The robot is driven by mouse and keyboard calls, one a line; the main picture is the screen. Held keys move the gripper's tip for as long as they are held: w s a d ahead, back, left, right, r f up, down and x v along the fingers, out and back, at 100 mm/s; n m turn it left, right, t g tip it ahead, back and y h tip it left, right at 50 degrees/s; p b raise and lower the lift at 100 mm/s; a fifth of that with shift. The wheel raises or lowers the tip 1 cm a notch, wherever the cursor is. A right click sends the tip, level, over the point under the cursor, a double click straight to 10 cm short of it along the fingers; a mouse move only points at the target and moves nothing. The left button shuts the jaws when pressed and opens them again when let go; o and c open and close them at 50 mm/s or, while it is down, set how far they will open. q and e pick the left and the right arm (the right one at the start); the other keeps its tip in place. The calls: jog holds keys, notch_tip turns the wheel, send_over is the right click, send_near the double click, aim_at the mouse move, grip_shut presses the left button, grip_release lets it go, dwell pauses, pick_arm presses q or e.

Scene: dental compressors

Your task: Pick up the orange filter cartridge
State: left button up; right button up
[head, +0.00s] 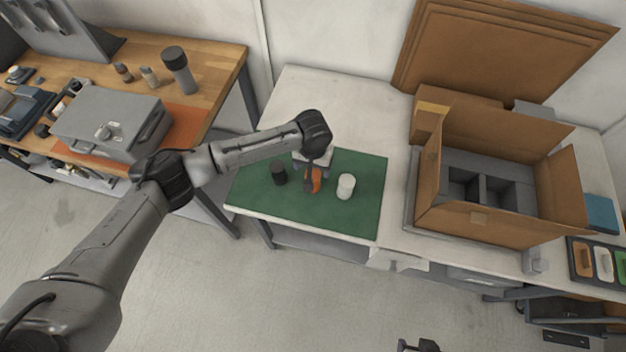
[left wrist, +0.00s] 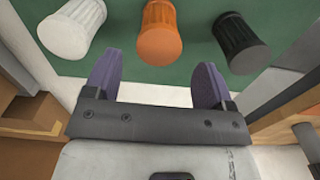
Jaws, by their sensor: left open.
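The orange filter cartridge (head: 314,184) stands on the green mat (head: 365,215), between a black cartridge (head: 279,174) and a white one (head: 346,186). My left gripper (head: 316,172) is over the mat at the orange cartridge and partly hides it. In the left wrist view its two purple-grey fingers (left wrist: 156,78) are apart with nothing between them. The orange cartridge (left wrist: 160,36) lies just beyond the fingertips, roughly centred on the gap. A dark part at the bottom edge of the head view (head: 418,345) seems to be my right gripper, mostly cut off.
An open cardboard box (head: 478,222) with grey dividers stands on the white bench to the right. A tray of coloured pieces (head: 600,262) is at the far right. A wooden bench (head: 215,60) with a grey case (head: 110,122) stands at the left. The mat's front is clear.

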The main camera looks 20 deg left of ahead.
aim_at(314, 172)
pick_arm(q)
jog(key=shift+d+f+b, duration=0.1)
jog(key=shift+f+b, duration=0.45)
jog(key=shift+f, duration=2.65)
jog(key=c, duration=1)
